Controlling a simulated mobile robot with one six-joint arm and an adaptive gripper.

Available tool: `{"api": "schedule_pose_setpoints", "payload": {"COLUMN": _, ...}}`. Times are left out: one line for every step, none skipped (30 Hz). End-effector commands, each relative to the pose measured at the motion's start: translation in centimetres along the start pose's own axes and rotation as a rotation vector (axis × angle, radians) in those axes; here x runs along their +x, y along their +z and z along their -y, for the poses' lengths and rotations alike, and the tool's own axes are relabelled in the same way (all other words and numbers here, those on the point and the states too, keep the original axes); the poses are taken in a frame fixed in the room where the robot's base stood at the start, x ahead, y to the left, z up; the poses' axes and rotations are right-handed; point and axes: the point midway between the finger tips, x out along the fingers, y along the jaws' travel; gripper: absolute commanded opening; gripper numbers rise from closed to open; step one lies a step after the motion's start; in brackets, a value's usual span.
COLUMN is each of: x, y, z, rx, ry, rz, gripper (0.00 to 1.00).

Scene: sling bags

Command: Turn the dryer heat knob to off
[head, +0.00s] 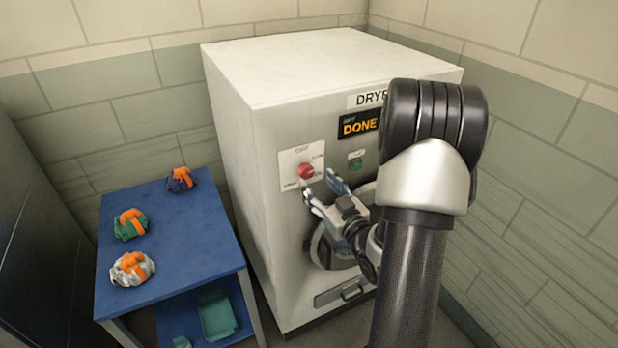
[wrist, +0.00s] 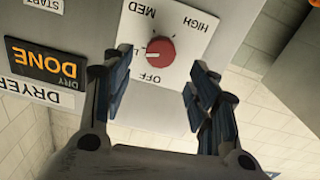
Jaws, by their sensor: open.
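The heat knob (head: 306,171) is a round red knob on a white plate on the dryer's front. In the wrist view the knob (wrist: 160,52) shows upside down with the words OFF, MED and HIGH and a partly hidden label around it. I cannot tell clearly which label its pointer faces. My gripper (head: 319,184) is open in front of the dryer, just below and right of the knob in the head view. In the wrist view the fingers of my gripper (wrist: 161,62) stand on either side of the knob, apart from it, with nothing between them gripped.
The white dryer (head: 265,150) has a DONE display (head: 358,124) and a green start button (head: 356,163) right of the knob. A blue table (head: 185,235) with several orange-strapped bundles stands at left, a green bin (head: 217,316) on its lower shelf. Brick walls close in behind and right.

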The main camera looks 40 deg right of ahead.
Motion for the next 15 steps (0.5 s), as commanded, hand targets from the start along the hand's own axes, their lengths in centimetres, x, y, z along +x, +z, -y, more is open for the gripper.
{"api": "schedule_pose_setpoints", "payload": {"x": 1.2, "y": 0.0, "z": 0.2, "rx": 0.0, "ry": -0.005, "rz": -0.002, "gripper": 0.54}}
{"api": "schedule_pose_setpoints", "payload": {"x": 1.8, "y": 0.0, "z": 0.1, "rx": -0.001, "ry": -0.004, "rz": -0.002, "gripper": 0.54}}
{"api": "schedule_pose_setpoints", "payload": {"x": 2.5, "y": 0.0, "z": 0.1, "rx": -0.001, "ry": -0.004, "rz": -0.001, "gripper": 0.54}}
{"api": "schedule_pose_setpoints", "payload": {"x": 3.1, "y": 0.0, "z": 0.1, "rx": -0.001, "ry": -0.003, "rz": -0.002, "gripper": 0.54}}
{"api": "schedule_pose_setpoints", "payload": {"x": 3.5, "y": 0.0, "z": 0.2, "rx": 0.0, "ry": -0.003, "rz": -0.002, "gripper": 0.54}}
{"api": "schedule_pose_setpoints", "payload": {"x": 4.1, "y": 0.0, "z": 0.1, "rx": 0.0, "ry": -0.003, "rz": -0.001, "gripper": 0.54}}
{"api": "schedule_pose_setpoints", "payload": {"x": 4.5, "y": 0.0, "z": 0.1, "rx": 0.0, "ry": -0.002, "rz": -0.001, "gripper": 0.54}}
{"api": "schedule_pose_setpoints", "payload": {"x": 4.9, "y": 0.0, "z": 0.1, "rx": 0.0, "ry": -0.002, "rz": -0.001, "gripper": 0.54}}
{"api": "schedule_pose_setpoints", "payload": {"x": 5.3, "y": 0.0, "z": 0.1, "rx": -0.001, "ry": -0.002, "rz": -0.001, "gripper": 0.54}}
{"api": "schedule_pose_setpoints", "payload": {"x": 5.5, "y": 0.0, "z": 0.1, "rx": 0.0, "ry": -0.002, "rz": 0.0, "gripper": 0.54}}
{"api": "schedule_pose_setpoints", "payload": {"x": 5.7, "y": 0.1, "z": 0.1, "rx": 0.0, "ry": -0.001, "rz": 0.0, "gripper": 0.54}}
{"api": "schedule_pose_setpoints", "payload": {"x": 5.9, "y": 0.1, "z": 0.1, "rx": 0.001, "ry": -0.001, "rz": 0.001, "gripper": 0.54}}
{"api": "schedule_pose_setpoints", "payload": {"x": 6.0, "y": 0.1, "z": 0.0, "rx": 0.001, "ry": -0.001, "rz": 0.001, "gripper": 0.54}}
{"api": "schedule_pose_setpoints", "payload": {"x": 6.2, "y": 0.0, "z": 0.0, "rx": 0.001, "ry": 0.0, "rz": 0.0, "gripper": 0.54}}
{"api": "schedule_pose_setpoints", "payload": {"x": 6.2, "y": 0.0, "z": 0.0, "rx": 0.001, "ry": 0.0, "rz": 0.0, "gripper": 0.54}}
